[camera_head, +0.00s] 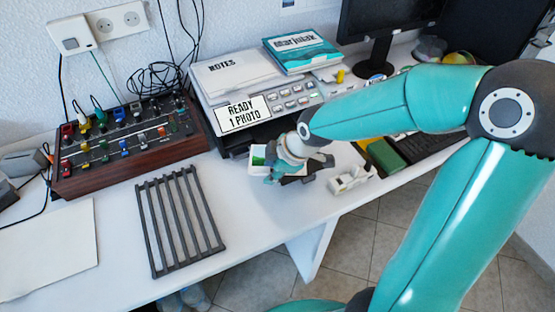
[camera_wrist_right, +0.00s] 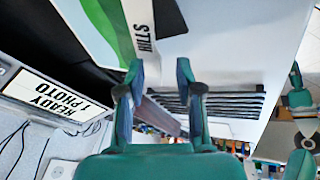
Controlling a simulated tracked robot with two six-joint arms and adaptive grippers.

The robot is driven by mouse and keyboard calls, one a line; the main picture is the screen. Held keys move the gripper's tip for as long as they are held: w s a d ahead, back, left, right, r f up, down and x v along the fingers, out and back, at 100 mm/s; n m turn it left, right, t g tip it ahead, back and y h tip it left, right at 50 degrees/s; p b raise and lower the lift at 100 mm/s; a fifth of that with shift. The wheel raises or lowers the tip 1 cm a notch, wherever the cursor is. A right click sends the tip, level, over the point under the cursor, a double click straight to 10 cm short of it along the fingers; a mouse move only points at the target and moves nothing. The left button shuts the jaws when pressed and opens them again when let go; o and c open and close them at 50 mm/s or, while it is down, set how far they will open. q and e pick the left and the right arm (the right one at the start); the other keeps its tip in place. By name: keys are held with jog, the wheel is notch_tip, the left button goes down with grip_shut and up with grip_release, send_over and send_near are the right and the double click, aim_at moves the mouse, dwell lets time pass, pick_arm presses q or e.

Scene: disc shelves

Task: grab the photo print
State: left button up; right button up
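The photo print (camera_head: 258,158) lies at the printer's front slot, with a green picture and white border; my right gripper partly covers it in the head view. In the right wrist view the photo print (camera_wrist_right: 142,28) shows a green hill picture and the word HILLS on its white margin. My right gripper (camera_head: 288,174) is at the print's near edge. In the right wrist view the right gripper (camera_wrist_right: 158,72) has its fingers apart, with one fingertip overlapping the print's corner. Whether they touch cannot be told.
The printer (camera_head: 235,75) bears a READY 1 PHOTO sign (camera_head: 242,114) and a teal book (camera_head: 300,50). A dark slatted rack (camera_head: 180,220) lies left of my gripper. A mixer console (camera_head: 130,145) stands behind it. A white tape dispenser (camera_head: 351,180) sits close on the right.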

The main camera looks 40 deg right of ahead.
jog(key=shift+w+a+f, duration=0.1)
jog(key=shift+w+f, duration=0.1)
jog(key=shift+f, duration=0.4)
grip_shut()
jog(key=shift+r, duration=0.2)
